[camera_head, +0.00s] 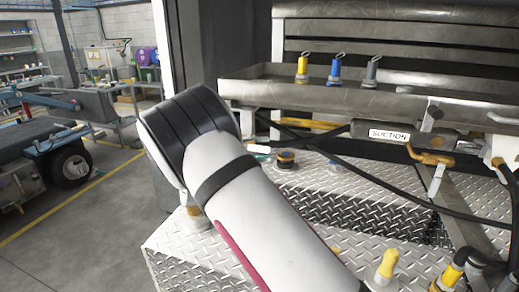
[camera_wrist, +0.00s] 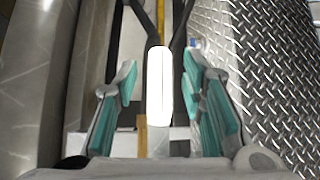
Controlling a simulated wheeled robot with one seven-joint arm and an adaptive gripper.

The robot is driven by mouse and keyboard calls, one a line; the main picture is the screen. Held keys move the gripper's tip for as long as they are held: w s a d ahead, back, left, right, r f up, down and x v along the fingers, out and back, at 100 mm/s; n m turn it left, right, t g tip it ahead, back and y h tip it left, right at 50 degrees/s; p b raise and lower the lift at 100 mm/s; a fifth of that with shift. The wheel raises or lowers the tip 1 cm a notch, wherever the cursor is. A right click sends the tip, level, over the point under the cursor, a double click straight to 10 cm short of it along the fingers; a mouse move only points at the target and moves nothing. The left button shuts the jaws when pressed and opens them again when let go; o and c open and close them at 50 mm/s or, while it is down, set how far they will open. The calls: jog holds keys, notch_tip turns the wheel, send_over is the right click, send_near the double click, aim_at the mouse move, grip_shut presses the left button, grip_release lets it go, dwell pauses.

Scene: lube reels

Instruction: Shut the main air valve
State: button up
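My gripper (camera_wrist: 160,76) is open in the wrist view, its two teal-padded fingers apart. A bright white rounded bar (camera_wrist: 159,90) stands between the fingers, with a visible gap on each side. It looks like a valve handle, but no label shows that it is the main air valve. In the head view my arm hides most of the gripper. A small white piece (camera_head: 258,149) shows just right of my arm, below the metal tray, and may be the same bar.
A metal tray (camera_head: 300,96) holds yellow, blue and grey capped fittings. A grey cylinder marked SUCTION (camera_head: 392,134) lies under it. Black hoses cross the diamond-plate deck (camera_head: 385,216). A yellow knob (camera_head: 387,263) stands at the front. Open floor (camera_head: 75,235) lies left.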

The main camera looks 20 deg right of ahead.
grip_shut()
jog(key=shift+f, duration=0.1)
jog(key=w+a+f+m+t+y+b, duration=0.3)
jog(key=a+f+m+t+y+b, duration=0.2)
jog(key=m+y+b, duration=0.3)
jog(key=f+y+b, duration=0.1)
jog(key=y, duration=0.3)
jog(key=shift+w+a+f+b, duration=0.2)
jog(key=shift+w+f+b, duration=0.05)
jog(key=shift+b, duration=0.05)
dwell(0.8)
jog(key=shift+a+r+y, duration=0.1)
jog(key=shift+y, duration=0.3)
